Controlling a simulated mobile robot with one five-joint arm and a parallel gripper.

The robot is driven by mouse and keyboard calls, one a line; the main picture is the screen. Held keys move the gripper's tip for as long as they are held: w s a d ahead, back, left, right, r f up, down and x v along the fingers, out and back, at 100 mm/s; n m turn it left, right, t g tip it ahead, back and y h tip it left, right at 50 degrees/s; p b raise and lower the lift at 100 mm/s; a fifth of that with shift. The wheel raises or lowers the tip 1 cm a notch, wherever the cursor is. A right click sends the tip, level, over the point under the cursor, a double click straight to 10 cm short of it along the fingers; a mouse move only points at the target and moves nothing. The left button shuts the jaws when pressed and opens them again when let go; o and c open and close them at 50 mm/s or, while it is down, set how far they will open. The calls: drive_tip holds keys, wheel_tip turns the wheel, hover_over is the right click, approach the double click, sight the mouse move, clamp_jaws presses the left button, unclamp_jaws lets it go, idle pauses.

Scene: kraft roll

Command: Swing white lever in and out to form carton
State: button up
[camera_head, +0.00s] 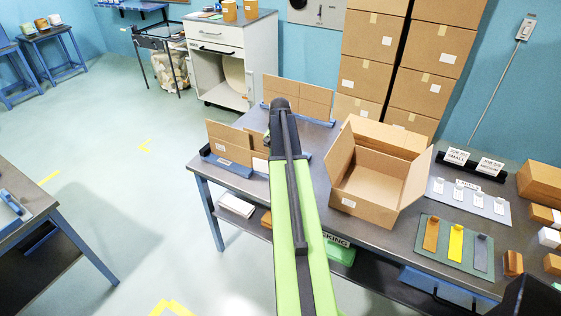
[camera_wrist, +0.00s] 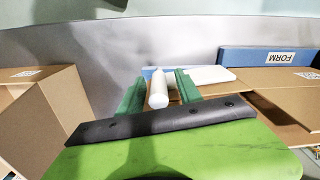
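In the wrist view, the white lever (camera_wrist: 158,90) stands up between the two green fingers of my gripper (camera_wrist: 159,92). Gaps show on both sides of it, so the gripper looks open around the lever. A blue bar labelled FORM (camera_wrist: 262,56) lies beyond to the right, with brown carton board (camera_wrist: 285,103) in front of it. Another brown cardboard piece (camera_wrist: 40,112) is at the left. In the head view, my green arm hides the gripper and the lever. Upright carton board (camera_head: 228,134) stands behind a blue bar (camera_head: 226,166) at the bench's left end.
An open carton (camera_head: 372,182) stands on the bench right of my arm. More upright board (camera_head: 305,97) stands at the bench's back edge. Coloured strips on a green mat (camera_head: 427,260) and small boxes lie farther right. Tall carton stacks (camera_head: 375,50) stand behind. Floor at left is clear.

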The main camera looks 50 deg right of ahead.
drive_tip(key=shift+r, duration=0.1)
wheel_tip(320, 180, up, 17)
drive_tip(key=p, duration=1.7)
